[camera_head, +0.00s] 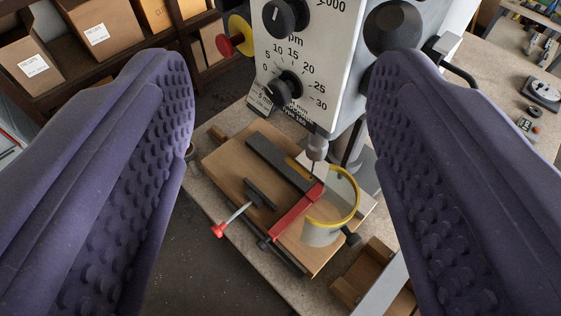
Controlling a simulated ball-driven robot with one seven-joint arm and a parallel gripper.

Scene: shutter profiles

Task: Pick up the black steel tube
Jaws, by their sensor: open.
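My gripper (281,85) is open, with its two purple, studded fingers wide apart at the left and right of the view. Nothing is between the fingertips in their grasp. A long dark bar (280,163) lies slanted on a wooden board under a drill press, seen between the fingers and well beyond them. It is the likeliest black steel tube, but I cannot see whether it is hollow. Its lower right end is close to a red bar (296,211) and the yellow-rimmed clear guard (357,205).
The drill press (320,60), with dials and knobs, stands over the wooden board (222,165). A red-tipped clamp handle (219,230) sticks out at the board's left. Shelved cardboard boxes (102,36) are upper left. An open box (350,285) is below right. Dark floor (205,280) shows lower left.

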